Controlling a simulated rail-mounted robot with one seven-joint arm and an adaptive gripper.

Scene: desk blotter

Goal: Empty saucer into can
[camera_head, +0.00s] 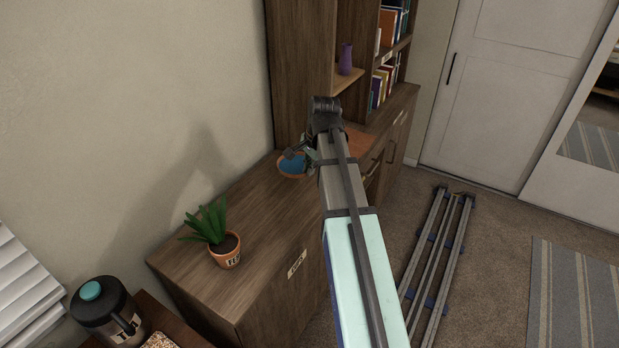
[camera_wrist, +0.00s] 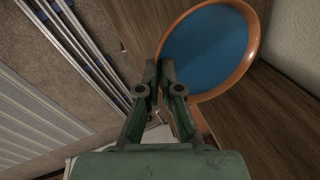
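The saucer is an orange round dish with a blue inside. It lies at the top of the wrist view, with its rim (camera_wrist: 256,40) plain, and it also shows over the cabinet top in the head view (camera_head: 291,165). My gripper (camera_wrist: 159,68) is at the saucer's left edge in the wrist view, one finger on each side of the rim, with a narrow gap between the tips. It looks shut on the rim. In the head view, my arm and gripper partly hide the saucer. A dark can-like container with a teal lid and a handle (camera_head: 103,312) stands at lower left.
A potted plant (camera_head: 226,250) stands on the wooden cabinet (camera_head: 262,212), with clear wood between it and the saucer. A bookshelf (camera_head: 300,65) with a purple vase (camera_head: 345,60) rises behind. The wall borders the cabinet's left side. Metal rails (camera_head: 437,250) lie on the carpet.

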